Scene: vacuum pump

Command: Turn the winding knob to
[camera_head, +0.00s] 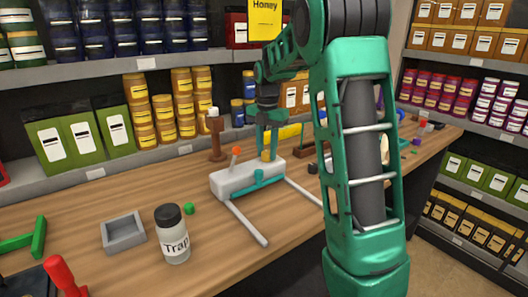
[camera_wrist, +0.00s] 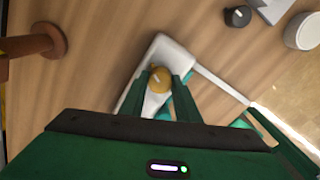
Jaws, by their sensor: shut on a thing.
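The winding knob is a small round yellow knob (camera_wrist: 160,79) with a pale line mark on its top. It sits on a white block-shaped pump (camera_head: 236,180) on the wooden table, and also shows in the head view (camera_head: 266,156). My gripper (camera_head: 269,146) points down from above. Its two green fingers stand on either side of the knob and are shut on it. The pump has a teal T-shaped bar (camera_head: 256,186) in front and an orange-tipped lever (camera_head: 236,152) on top. My fingers hide the knob's sides.
A jar labelled "Trap" (camera_head: 173,240), a grey tray (camera_head: 123,232) and a green ball (camera_head: 190,208) are left of the pump. A brown post (camera_head: 216,140) stands behind it. Pale rods (camera_head: 246,222) extend in front. Stocked shelves rise behind the table.

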